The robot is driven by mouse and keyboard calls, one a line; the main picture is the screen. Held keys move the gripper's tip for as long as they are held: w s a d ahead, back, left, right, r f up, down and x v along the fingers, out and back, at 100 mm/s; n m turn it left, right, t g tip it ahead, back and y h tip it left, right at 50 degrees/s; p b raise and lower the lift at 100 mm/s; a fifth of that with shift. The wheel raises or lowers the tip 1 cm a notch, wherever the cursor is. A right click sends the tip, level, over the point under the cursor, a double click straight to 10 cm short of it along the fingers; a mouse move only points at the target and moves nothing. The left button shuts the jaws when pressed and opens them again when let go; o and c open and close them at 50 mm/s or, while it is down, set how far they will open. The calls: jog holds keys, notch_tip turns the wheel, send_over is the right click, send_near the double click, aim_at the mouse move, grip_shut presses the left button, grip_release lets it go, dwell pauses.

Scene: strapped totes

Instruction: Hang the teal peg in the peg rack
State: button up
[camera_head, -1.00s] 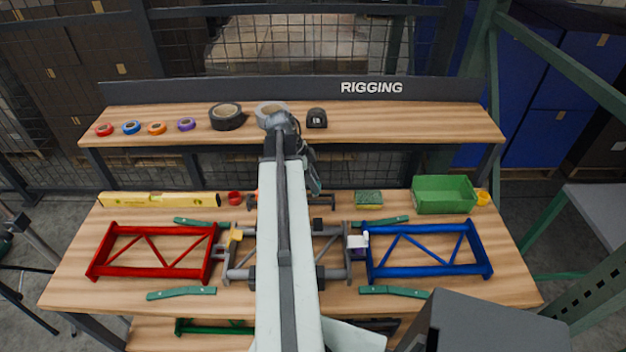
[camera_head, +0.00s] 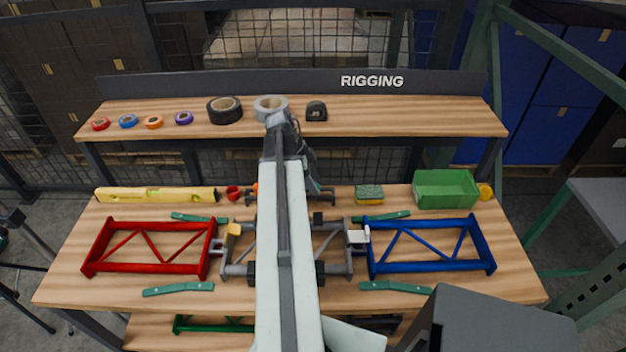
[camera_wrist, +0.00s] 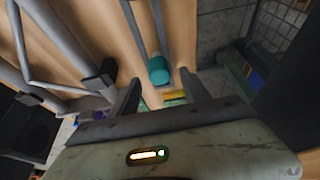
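A short teal cylinder, likely the teal peg (camera_wrist: 158,70), shows in the wrist view at the end of grey bars, ahead of my gripper. I cannot make it out in the head view, where my arm covers the middle of the bench. My gripper (camera_wrist: 160,92) has its two dark fingers spread apart with nothing visible between them. The teal cylinder lies beyond the fingertips, apart from them. In the head view my gripper is mostly hidden behind my arm. I cannot pick out a peg rack with certainty.
A red frame (camera_head: 150,268) and a blue frame (camera_head: 430,268) flank a grey fixture (camera_head: 335,274) on the bench. A yellow level (camera_head: 157,194), a sponge (camera_head: 369,195) and a green bin (camera_head: 446,190) stand behind. Tape rolls sit on the raised shelf (camera_head: 400,121).

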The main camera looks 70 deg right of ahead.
jog(key=p+v, duration=0.7)
jog(key=v, duration=0.1)
jog(key=shift+f, duration=0.1)
